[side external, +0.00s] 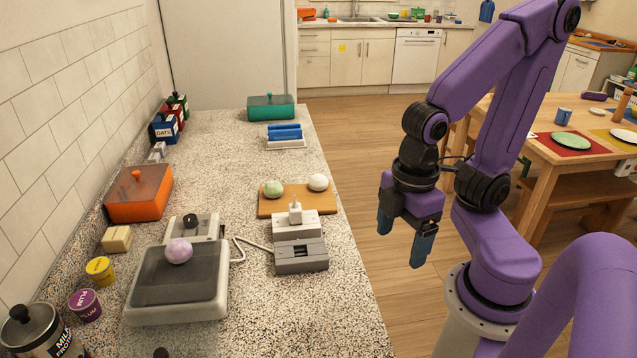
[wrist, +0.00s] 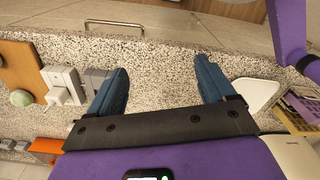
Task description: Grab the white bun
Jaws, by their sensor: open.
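The white bun (side external: 318,182) sits on the right end of a wooden board (side external: 268,207) on the speckled counter. A pale green bun (side external: 273,189) sits to its left on the same board. My gripper (side external: 404,238) is open and empty, pointing down, to the right of the counter edge in the side view and apart from the bun. In the wrist view both blue fingers of my gripper (wrist: 161,66) are spread over bare counter.
A grey block device with a white upright piece (side external: 295,214) stands just in front of the board. A blue-topped item (side external: 285,133) and a green box (side external: 271,107) stand behind.

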